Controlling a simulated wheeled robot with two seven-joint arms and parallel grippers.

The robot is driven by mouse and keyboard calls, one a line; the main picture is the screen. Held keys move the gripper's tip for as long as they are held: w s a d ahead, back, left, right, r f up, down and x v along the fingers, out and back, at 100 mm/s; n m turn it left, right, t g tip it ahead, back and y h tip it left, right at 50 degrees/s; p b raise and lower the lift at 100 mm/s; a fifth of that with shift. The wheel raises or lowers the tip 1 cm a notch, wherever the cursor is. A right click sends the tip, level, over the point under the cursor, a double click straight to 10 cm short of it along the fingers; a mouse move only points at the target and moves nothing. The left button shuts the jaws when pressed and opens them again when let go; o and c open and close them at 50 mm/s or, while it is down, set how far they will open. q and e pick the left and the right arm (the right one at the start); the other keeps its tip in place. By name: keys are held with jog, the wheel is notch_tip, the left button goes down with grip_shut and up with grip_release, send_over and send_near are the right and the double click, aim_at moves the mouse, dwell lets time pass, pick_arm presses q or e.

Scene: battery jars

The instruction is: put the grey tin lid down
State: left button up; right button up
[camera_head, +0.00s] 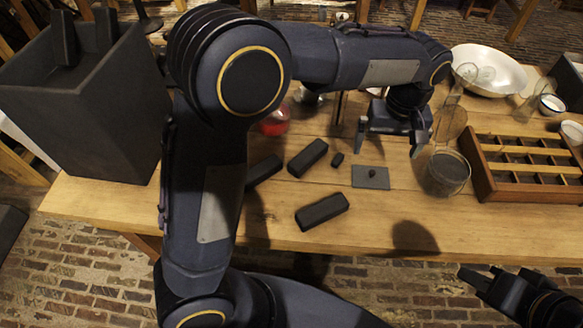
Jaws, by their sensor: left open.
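The grey tin lid (371,182) is a flat square plate with a small dark knob. It lies flat on the wooden table, in front of my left gripper (387,151). My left gripper is open with its fingers spread, and nothing shows between them. It is above and slightly behind the lid, apart from it. My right gripper (478,279) is at the bottom right, off the table's front edge; its fingers are too dark to tell whether they are open.
Several dark blocks (322,211) lie left of the lid. A glass jar (447,172) and a divided wooden tray (482,182) stand to the right. A white bowl (505,64) is behind. A large dark box (85,115) stands at left. The front table strip is mostly clear.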

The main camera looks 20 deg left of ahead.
pick_arm(q)
jog(key=s+a+r+t+h, duration=0.1)
jog(key=s+a+r+h, duration=0.1)
jog(key=s+a, duration=0.35)
jog(key=s+a+r+h, duration=0.1)
jog(key=s+a+r, duration=0.15)
jog(key=a, duration=0.65)
jog(key=s+a+f+m+t, duration=0.1)
jog(key=s+a+t, duration=0.1)
jog(key=s, duration=0.5)
jog(key=s+a+f+m+t, duration=0.1)
jog(key=s+a+f+t, duration=0.1)
jog(key=s+a, duration=0.2)
jog(key=s, duration=0.3)
jog(key=shift+s+a+f+t+h, duration=0.2)
jog(key=shift+a+t+h, duration=0.1)
jog(key=shift+h, duration=0.1)
